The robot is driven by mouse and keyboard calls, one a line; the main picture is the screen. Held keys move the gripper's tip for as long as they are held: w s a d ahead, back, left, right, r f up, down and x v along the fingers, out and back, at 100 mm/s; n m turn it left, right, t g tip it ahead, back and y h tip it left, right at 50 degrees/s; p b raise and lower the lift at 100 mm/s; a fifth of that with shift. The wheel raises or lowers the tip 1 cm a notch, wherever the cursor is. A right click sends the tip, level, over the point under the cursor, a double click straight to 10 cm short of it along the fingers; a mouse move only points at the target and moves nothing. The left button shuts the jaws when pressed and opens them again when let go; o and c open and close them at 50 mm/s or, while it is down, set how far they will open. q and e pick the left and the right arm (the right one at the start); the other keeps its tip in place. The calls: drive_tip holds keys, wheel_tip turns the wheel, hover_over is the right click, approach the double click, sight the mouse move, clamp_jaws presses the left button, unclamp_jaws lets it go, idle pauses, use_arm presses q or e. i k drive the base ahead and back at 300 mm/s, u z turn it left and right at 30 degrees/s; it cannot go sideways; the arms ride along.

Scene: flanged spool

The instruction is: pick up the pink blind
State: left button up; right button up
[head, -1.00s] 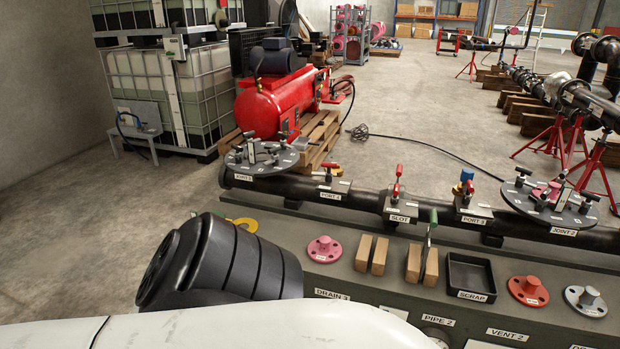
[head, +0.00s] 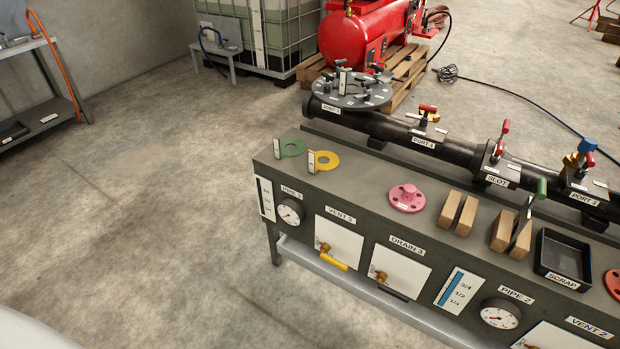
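The pink blind (head: 407,198) is a round flange with bolt holes and a raised knob in its middle. It lies flat on the dark bench top (head: 355,196), behind the DRAIN 3 panel and left of a pair of wooden blocks (head: 458,213). Nothing touches it or covers it. Neither of my grippers is in view; only a pale part, probably of my own arm, shows in the bottom left corner.
A black pipe (head: 385,127) with clamps runs behind. A SCRAP tray (head: 563,255) and a red flange (head: 613,283) are to the right. Floor at left is clear.

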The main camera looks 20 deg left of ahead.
sight(406, 199)
drive_tip(key=u, duration=0.75)
drive_tip(key=i, duration=1)
